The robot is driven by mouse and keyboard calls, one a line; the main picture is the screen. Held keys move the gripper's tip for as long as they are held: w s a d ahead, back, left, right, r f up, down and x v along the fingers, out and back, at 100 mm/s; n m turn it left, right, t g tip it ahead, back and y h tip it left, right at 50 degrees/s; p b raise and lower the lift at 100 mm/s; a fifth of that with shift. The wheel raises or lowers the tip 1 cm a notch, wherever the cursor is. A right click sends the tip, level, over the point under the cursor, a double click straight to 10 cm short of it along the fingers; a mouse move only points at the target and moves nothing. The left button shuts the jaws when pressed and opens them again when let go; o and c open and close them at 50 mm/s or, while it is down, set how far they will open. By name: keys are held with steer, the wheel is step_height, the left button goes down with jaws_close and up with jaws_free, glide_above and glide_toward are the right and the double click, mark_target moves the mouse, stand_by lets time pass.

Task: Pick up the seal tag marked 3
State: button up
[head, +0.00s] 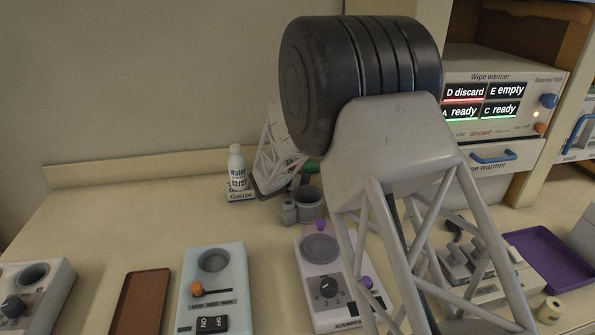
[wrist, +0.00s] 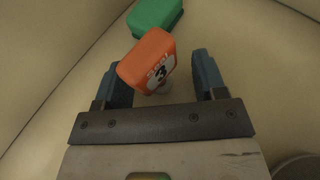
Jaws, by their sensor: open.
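The seal tag marked 3 (wrist: 146,56) is an orange block in the wrist view, with a dark 3 on a pale label. It stands tilted in the picture, between and slightly ahead of the two blue-grey fingers of my gripper (wrist: 159,72). The fingers are open, with a visible gap on the right side; the left finger is close to the tag, and contact cannot be told. A pale round piece shows under the tag. In the head view my arm hides the orange tag and the fingertips.
A green block (wrist: 155,15) lies just beyond the orange tag. Switch boxes, a brown tray (head: 140,303) and a purple tray (head: 550,258) lie nearer.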

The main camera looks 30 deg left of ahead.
stand_by(0.4)
steer(key=c, duration=0.9)
steer(key=shift+r, duration=0.1)
step_height(320, 180, up, 18)
steer(key=shift+f, duration=0.1)
stand_by(0.4)
stand_by(0.5)
